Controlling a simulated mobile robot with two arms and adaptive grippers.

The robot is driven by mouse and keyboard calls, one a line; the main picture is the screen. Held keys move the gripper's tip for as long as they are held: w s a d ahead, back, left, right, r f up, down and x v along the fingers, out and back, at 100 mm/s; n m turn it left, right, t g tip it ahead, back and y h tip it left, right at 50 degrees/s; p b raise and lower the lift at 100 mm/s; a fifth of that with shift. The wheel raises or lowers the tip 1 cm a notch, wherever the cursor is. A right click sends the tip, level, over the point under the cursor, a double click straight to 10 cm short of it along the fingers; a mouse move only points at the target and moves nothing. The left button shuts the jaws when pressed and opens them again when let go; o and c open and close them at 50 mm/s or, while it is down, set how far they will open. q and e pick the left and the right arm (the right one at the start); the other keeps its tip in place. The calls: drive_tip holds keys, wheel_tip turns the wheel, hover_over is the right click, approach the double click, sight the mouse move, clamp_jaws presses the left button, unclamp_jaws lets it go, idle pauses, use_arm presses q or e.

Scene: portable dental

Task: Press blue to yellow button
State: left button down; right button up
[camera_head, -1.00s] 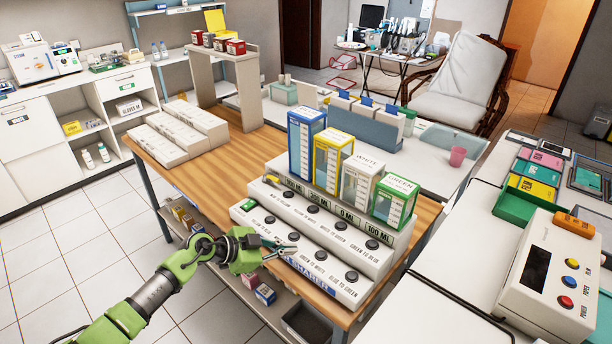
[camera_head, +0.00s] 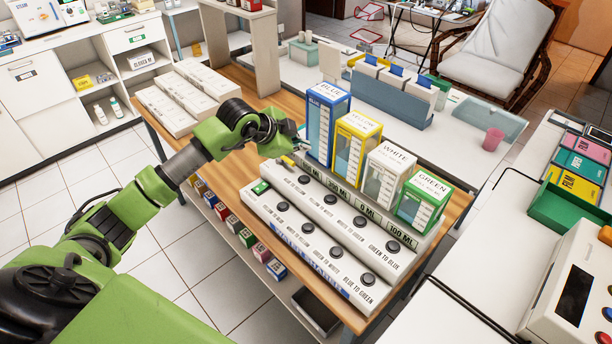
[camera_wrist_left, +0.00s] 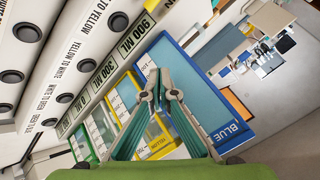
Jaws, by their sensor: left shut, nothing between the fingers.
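The white button panel (camera_head: 262,200) holds two rows of dark round buttons, labelled in pairs of colour names. A "TO YELLOW" label (camera_wrist_left: 95,18) shows cut off at the top of the left wrist view; which button it belongs to is unclear. The blue container (camera_head: 327,125), yellow container (camera_head: 356,148), white container (camera_head: 388,172) and green container (camera_head: 423,198) stand in a row behind the buttons. My left gripper (camera_head: 297,137) is shut and empty, above the panel's left end and beside the blue container. Its fingertips (camera_wrist_left: 162,78) appear in front of the blue container (camera_wrist_left: 205,95). My right gripper is out of view.
The panel sits on a wooden table (camera_head: 232,172) with small boxes on a shelf below. White boxes (camera_head: 180,100) lie at the table's left. A device with coloured buttons (camera_head: 575,290) stands at the right. The air in front of the panel is clear.

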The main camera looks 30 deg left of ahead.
use_arm(q)
drive_tip(key=b, duration=0.5)
hover_over(310, 176)
drive_tip(key=s, duration=0.3)
drive_tip(key=shift+a+f, duration=0.25)
drive_tip(key=shift+f, duration=1.75)
drive_tip(key=shift+a+f, duration=0.2)
drive_tip(key=shift+f, duration=1.8)
drive_tip(key=shift+f+b, duration=0.5)
drive_tip(key=shift+f+b, duration=0.3)
drive_tip(key=shift+f, duration=0.1)
drive_tip(key=shift+s+f+b, duration=0.1)
drive_tip(key=shift+f+b, duration=0.2)
drive_tip(key=shift+f, duration=0.15)
drive_tip(key=shift+r+p, duration=0.65)
drive_tip(key=shift+r, duration=0.2)
